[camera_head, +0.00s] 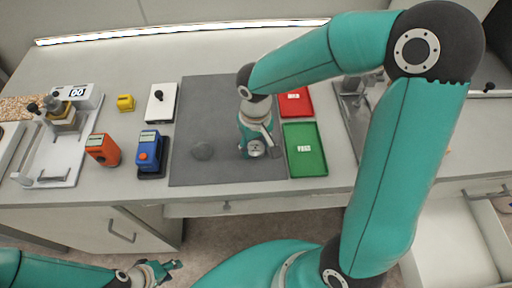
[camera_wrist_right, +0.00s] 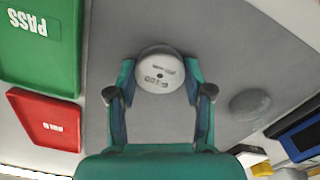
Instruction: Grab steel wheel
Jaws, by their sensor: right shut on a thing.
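The steel wheel (camera_wrist_right: 160,72), a pale round disc with small print on its face, sits between the fingertips of my right gripper (camera_wrist_right: 160,90). The fingers are shut on its two sides. In the head view the wheel (camera_head: 256,148) shows at the tip of my right gripper (camera_head: 257,139), over the right part of the grey mat (camera_head: 212,105). I cannot tell whether it touches the mat. My left gripper (camera_head: 160,272) is low at the left, in front of the table, holding nothing that I can see.
A dark grey round piece (camera_head: 202,151) lies on the mat. A green PASS tray (camera_head: 305,150) and a red tray (camera_head: 294,103) lie right of it. Blue (camera_head: 149,150) and orange (camera_head: 103,150) devices, a white box (camera_head: 161,104) and a yellow block (camera_head: 125,103) stand left.

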